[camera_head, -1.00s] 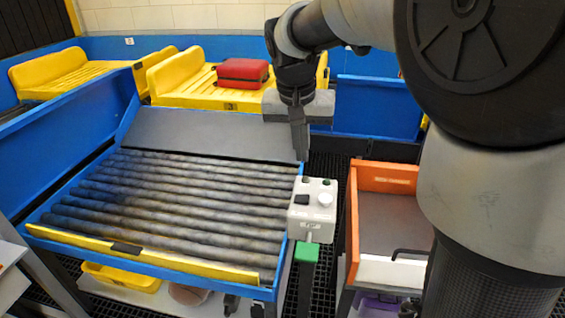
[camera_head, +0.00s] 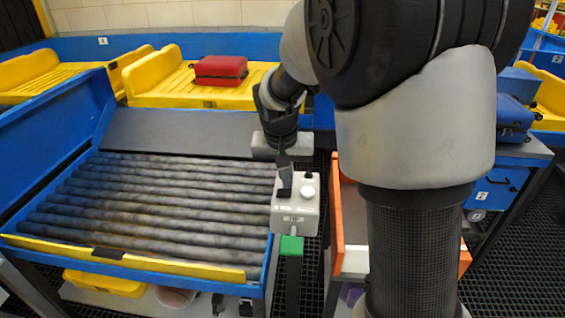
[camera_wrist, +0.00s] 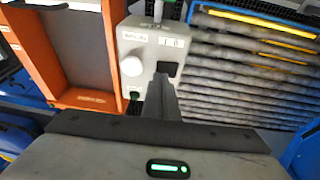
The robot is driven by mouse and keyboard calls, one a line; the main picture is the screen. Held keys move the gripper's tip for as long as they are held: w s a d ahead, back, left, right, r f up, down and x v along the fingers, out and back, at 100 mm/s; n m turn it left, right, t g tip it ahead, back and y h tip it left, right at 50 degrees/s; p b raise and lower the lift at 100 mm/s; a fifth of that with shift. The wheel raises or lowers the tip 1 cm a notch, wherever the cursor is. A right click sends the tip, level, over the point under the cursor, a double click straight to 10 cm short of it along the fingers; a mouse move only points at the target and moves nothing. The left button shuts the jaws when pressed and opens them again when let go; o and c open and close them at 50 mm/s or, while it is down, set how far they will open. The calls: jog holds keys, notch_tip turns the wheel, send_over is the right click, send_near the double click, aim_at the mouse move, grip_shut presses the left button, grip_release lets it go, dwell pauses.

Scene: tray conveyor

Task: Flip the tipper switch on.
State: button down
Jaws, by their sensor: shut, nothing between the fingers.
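A pale grey control box (camera_head: 296,214) stands on a green-topped post in the middle of the head view. It has a round white knob (camera_head: 307,191) at its upper right. The box also shows in the wrist view (camera_wrist: 133,48), with its white knob (camera_wrist: 131,65). There a black rocker switch (camera_wrist: 167,69) sits beside a label with "I" and "0" marks. My gripper (camera_head: 284,194) is shut and empty, pointing down over the box's upper left. In the wrist view my fingertips (camera_wrist: 163,76) overlap the edge of the rocker; I cannot tell whether they touch it.
A roller conveyor tray (camera_head: 110,260) with a blue frame lies left of the box. An orange-sided bin (camera_head: 337,225) stands close on the right, partly hidden by my arm. A red suitcase (camera_head: 220,71) lies on a yellow tray (camera_head: 160,88) behind.

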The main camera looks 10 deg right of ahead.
jog(key=shift+d+f, duration=0.1)
jog(key=shift+f, duration=0.65)
jog(key=shift+s+d+f+b, duration=0.15)
jog(key=shift+d+f+b, duration=0.1)
jog(key=shift+f+b, duration=0.35)
jog(key=shift+r, duration=0.35)
jog(key=shift+a, duration=0.15)
